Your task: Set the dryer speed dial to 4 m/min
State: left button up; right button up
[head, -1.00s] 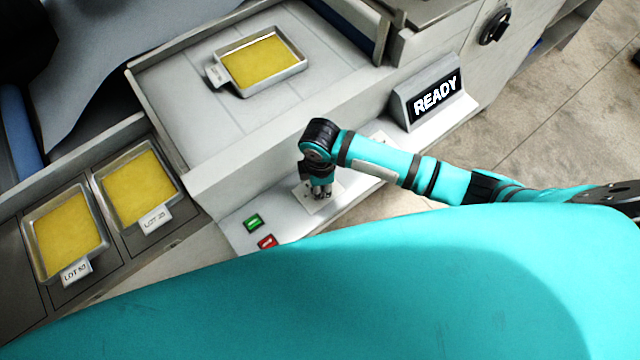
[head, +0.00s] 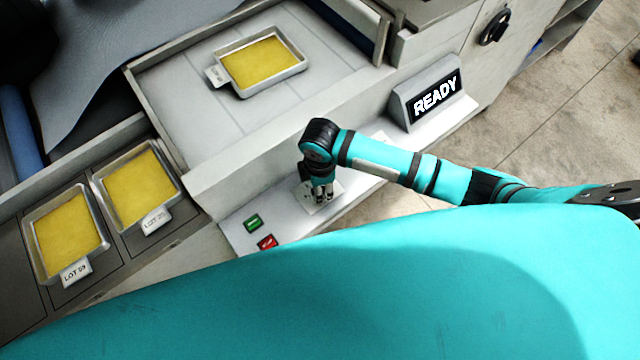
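The control ledge (head: 241,218) runs along the front of the grey machine. My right gripper (head: 323,199) points down at a pale square plate (head: 309,208) on this ledge. The gripper covers the middle of the plate, so the dial is hidden, and I cannot read its setting. The gripper's fingers show small and dark, and I cannot tell whether they are open or shut on a dial. A sign (head: 434,98) on the ledge to the right reads READY. My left gripper is not in view.
A green button (head: 253,222) and a red button (head: 267,242) sit left of my gripper. A tray of yellow material (head: 258,64) lies on the machine bed. Two similar trays (head: 68,233) (head: 138,186) stand at left. A black handwheel (head: 494,27) is at upper right.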

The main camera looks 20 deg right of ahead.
notch_tip(320, 180, up, 12)
dwell(0.6)
dwell(0.7)
